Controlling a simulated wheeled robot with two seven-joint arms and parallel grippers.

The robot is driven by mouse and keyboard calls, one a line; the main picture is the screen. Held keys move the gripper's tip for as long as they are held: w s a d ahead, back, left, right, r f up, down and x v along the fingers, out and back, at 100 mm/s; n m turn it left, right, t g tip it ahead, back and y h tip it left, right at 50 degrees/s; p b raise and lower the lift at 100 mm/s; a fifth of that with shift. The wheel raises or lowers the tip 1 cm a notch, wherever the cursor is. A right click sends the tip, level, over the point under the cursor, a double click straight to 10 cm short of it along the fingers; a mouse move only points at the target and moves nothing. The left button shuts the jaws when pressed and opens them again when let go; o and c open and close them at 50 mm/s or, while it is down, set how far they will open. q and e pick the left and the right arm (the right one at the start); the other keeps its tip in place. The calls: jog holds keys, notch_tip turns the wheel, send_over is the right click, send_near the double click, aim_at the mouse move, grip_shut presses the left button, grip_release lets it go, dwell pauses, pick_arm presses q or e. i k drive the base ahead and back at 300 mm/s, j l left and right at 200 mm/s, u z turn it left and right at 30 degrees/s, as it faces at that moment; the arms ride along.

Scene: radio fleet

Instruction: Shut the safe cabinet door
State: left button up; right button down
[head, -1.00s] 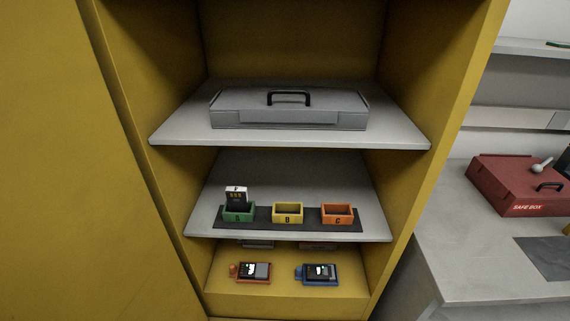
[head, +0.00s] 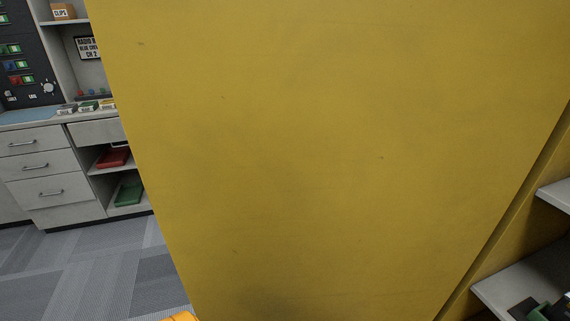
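The yellow safe cabinet door (head: 320,150) stands open and fills most of the head view. Its outer edge runs down the left side, and its hinge side meets the cabinet at the right. Part of the cabinet inside (head: 535,215) shows at the right edge, with pale shelves and a green holder (head: 545,311) on the lower one. Neither of my grippers is in view. A small orange thing (head: 180,316) shows at the bottom edge beside the door's edge; I cannot tell what it is.
Left of the door are grey drawers (head: 45,170) under a counter, and open shelves with a red tray (head: 113,158) and a green tray (head: 129,193). A dark panel (head: 25,60) with devices stands above the counter. The carpeted floor (head: 90,265) at the lower left is clear.

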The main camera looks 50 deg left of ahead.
aim_at(294, 159)
jog(key=k+j, duration=0.1)
jog(key=j, duration=0.35)
jog(key=j+z, duration=0.1)
jog(key=j, duration=0.35)
jog(key=k+j, duration=0.15)
jog(key=j, duration=0.3)
jog(key=k+j+z, duration=0.15)
jog(key=j, duration=0.3)
jog(key=i+j+z, duration=0.1)
jog(key=j+z, duration=0.85)
jog(key=j, duration=0.15)
jog(key=j+z, duration=0.5)
jog(key=k+j+z, duration=0.25)
jog(key=k+j, duration=0.6)
jog(key=k, duration=0.15)
